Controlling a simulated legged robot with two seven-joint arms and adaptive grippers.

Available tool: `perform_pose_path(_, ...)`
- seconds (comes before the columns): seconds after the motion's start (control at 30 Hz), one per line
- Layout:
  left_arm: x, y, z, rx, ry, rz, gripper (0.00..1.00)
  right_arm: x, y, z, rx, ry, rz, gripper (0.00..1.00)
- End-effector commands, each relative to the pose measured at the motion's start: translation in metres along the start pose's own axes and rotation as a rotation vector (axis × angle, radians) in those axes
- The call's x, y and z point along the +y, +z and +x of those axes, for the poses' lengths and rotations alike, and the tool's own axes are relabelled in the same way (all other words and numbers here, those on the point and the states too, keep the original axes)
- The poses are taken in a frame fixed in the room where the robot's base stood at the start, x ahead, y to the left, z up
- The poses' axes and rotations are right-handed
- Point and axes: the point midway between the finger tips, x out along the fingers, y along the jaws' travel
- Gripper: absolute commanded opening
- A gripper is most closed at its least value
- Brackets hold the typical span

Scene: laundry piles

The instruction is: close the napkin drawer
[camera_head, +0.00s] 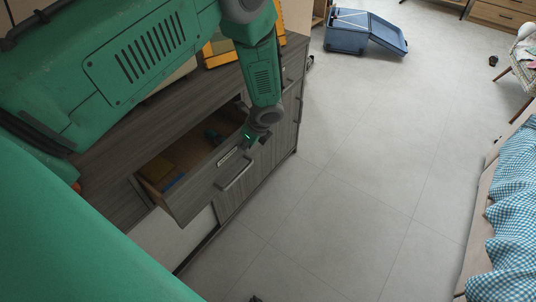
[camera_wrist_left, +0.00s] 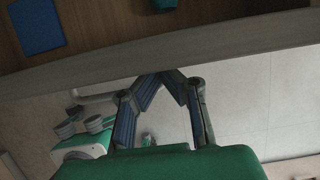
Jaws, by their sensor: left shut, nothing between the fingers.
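The napkin drawer (camera_head: 205,185) is pulled open from the grey wood cabinet, with a bar handle (camera_head: 236,171) and a small label plate on its front. A blue folded item (camera_head: 174,183) lies inside, and a dark teal item (camera_head: 213,135) lies deeper in. My left gripper (camera_head: 254,138) is at the drawer's front, near its far top corner. In the left wrist view its fingertips (camera_wrist_left: 165,76) meet at the edge of the drawer front (camera_wrist_left: 120,62), shut and empty; whether they touch it I cannot tell. The blue item (camera_wrist_left: 38,25) also shows there.
The cabinet top (camera_head: 120,150) holds a yellow object (camera_head: 217,48) behind my left arm. Other closed fronts lie beyond the drawer. The tiled floor (camera_head: 340,190) before the cabinet is clear. A blue bin (camera_head: 347,32) stands far back, and a checked blue cloth (camera_head: 508,210) lies at right.

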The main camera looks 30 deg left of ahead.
Motion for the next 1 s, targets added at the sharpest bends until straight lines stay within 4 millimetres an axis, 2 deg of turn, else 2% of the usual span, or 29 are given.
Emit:
perform_pose_path(0.03, 0.001, 0.015, 0.006, -0.002, 0.003, -0.006, 0.00, 0.000, 0.000, -0.002, 0.000, 0.000, 0.000, 0.40)
perform_pose_path(0.2, 0.001, 0.056, 0.022, -0.002, 0.003, -0.006, 0.00, 0.000, 0.000, -0.003, 0.000, 0.000, 0.000, 0.40)
perform_pose_path(0.5, 0.000, 0.108, 0.044, -0.001, 0.001, -0.004, 0.00, 0.000, 0.000, -0.001, 0.000, 0.000, 0.000, 0.40)
perform_pose_path(0.7, 0.000, 0.126, 0.051, -0.001, 0.001, -0.002, 0.00, 0.000, 0.000, 0.000, 0.000, 0.000, 0.000, 0.40)
perform_pose_path(1.0, 0.000, 0.134, 0.053, -0.005, 0.001, 0.000, 0.00, 0.000, 0.000, 0.000, 0.000, 0.000, 0.000, 0.40)
